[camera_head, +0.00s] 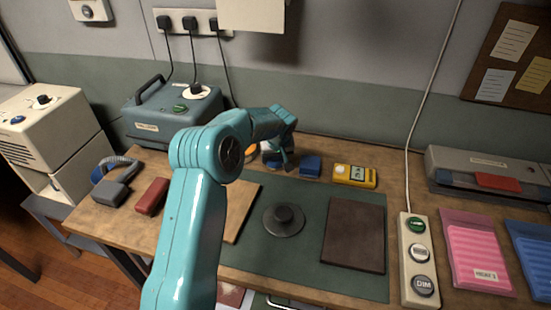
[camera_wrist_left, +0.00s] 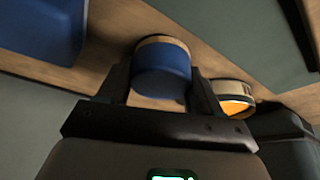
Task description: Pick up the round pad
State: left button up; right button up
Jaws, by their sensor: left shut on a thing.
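A blue round pad (camera_wrist_left: 162,72) with a tan edge sits between the two fingers of my left gripper (camera_wrist_left: 160,92) in the left wrist view. The fingers are shut on its sides. In the head view my left gripper (camera_head: 278,158) is at the back of the workbench, left of a blue block (camera_head: 311,166). The arm and fingers mostly hide the pad there. I cannot tell if the pad is clear of the wood. My right gripper is not in view.
A pale round item with an orange face (camera_wrist_left: 234,100) is close beside the right finger. A yellow meter (camera_head: 355,175) stands right of the blue block. A dark disc with a knob (camera_head: 284,220) and a brown board (camera_head: 354,235) lie on the green mat (camera_head: 312,192).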

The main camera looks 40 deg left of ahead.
pick_arm(q)
notch_tip(320, 180, up, 20)
jog(key=p, duration=0.2)
jog(key=shift+f, duration=0.1)
jog(key=shift+o, duration=0.7)
